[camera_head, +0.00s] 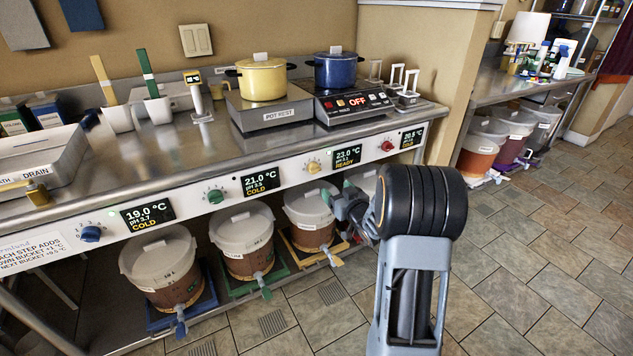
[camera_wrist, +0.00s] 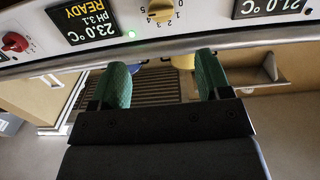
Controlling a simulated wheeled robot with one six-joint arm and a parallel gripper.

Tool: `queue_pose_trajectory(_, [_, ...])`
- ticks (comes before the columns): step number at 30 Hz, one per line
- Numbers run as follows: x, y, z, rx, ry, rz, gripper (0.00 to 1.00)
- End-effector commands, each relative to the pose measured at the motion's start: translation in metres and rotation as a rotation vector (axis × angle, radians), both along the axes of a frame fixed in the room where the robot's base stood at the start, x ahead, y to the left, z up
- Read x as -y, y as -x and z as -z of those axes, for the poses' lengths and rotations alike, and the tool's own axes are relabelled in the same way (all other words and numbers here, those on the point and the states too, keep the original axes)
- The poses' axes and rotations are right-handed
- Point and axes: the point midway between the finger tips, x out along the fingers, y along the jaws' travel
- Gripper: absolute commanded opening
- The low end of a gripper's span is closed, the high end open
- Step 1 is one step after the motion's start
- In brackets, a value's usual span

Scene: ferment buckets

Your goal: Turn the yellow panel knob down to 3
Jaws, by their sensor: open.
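The yellow panel knob (camera_head: 313,167) sits on the white control panel, left of the display (camera_head: 347,159) reading 23.0 °C, pH 3.1, READY. In the wrist view the yellow knob (camera_wrist: 160,10) is at the top edge, partly cut off, with upside-down dial numbers beside it; its setting cannot be read. My gripper (camera_head: 337,192) is in front of and below the knob, apart from it. In the wrist view my gripper (camera_wrist: 162,66) shows two green fingertips wide apart with nothing between them.
A green knob (camera_head: 216,195), a blue knob (camera_head: 91,233) and a red knob (camera_head: 387,146) share the panel. Lidded buckets (camera_head: 248,240) stand under the steel counter (camera_head: 190,150). A yellow pot (camera_head: 262,78) and blue pot (camera_head: 335,70) stand on top. Tiled floor on the right is open.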

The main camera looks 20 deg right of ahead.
Motion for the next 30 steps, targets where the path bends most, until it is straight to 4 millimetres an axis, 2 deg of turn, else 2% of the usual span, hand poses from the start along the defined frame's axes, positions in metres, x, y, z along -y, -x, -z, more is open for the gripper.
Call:
queue_pose_trajectory(1, [0.001,-0.002,0.006,0.012,-0.005,-0.008,0.71])
queue_pose_trajectory(5, [0.0,-0.014,0.007,0.03,-0.012,-0.021,0.71])
queue_pose_trajectory(21, [-0.012,-0.11,0.007,0.029,-0.011,-0.02,0.71])
queue_pose_trajectory(30, [-0.015,-0.134,0.006,0.028,-0.011,-0.019,0.71])
